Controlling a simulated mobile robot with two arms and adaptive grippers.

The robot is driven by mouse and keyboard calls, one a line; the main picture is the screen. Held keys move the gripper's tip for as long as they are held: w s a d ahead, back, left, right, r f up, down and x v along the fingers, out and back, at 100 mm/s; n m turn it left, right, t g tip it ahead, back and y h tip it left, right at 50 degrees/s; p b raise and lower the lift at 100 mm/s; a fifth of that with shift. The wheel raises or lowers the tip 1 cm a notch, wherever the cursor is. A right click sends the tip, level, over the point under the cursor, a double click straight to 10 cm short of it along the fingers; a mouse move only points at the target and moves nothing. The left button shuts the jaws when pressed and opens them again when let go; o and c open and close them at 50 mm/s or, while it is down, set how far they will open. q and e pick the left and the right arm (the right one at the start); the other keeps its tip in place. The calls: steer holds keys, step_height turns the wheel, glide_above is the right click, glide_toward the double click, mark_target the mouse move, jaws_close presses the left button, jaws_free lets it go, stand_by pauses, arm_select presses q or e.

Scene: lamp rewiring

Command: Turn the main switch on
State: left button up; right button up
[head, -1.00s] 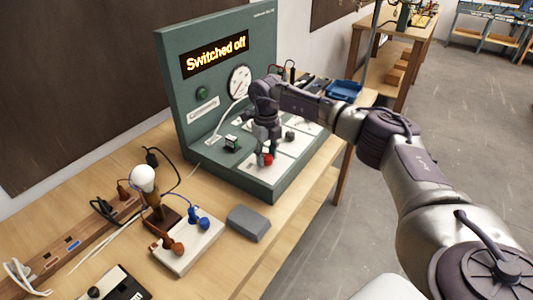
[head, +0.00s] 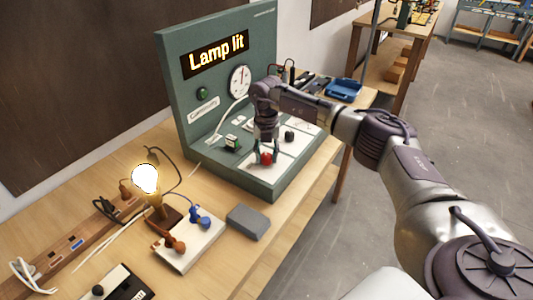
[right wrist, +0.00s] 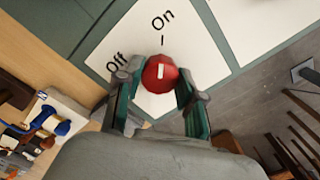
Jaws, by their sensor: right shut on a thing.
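The main switch is a red knob (head: 266,158) on a white plate on the green test panel's base. In the right wrist view the red knob (right wrist: 160,74) has a white mark that lines up with the tick under the word "On"; "Off" is printed to its left. My right gripper (head: 266,153) points down with its fingers on both sides of the knob, shut on it. The panel's display (head: 215,54) reads "Lamp lit". The bulb (head: 145,178) glows bright white on its brown stand. My left gripper is not in view.
A white board (head: 187,244) with a blue and a brown plug stands front left of the panel, near a grey block (head: 248,222). A wooden socket strip (head: 68,246) and cables lie at left. A round meter (head: 240,79) is on the panel's upright face.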

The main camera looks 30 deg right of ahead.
mark_target(267, 156)
steer(key=shift+w, duration=0.1)
stand_by(0.4)
steer(key=o, duration=1.1)
steer(key=shift+o, duration=0.2)
step_height(267, 156, up, 12)
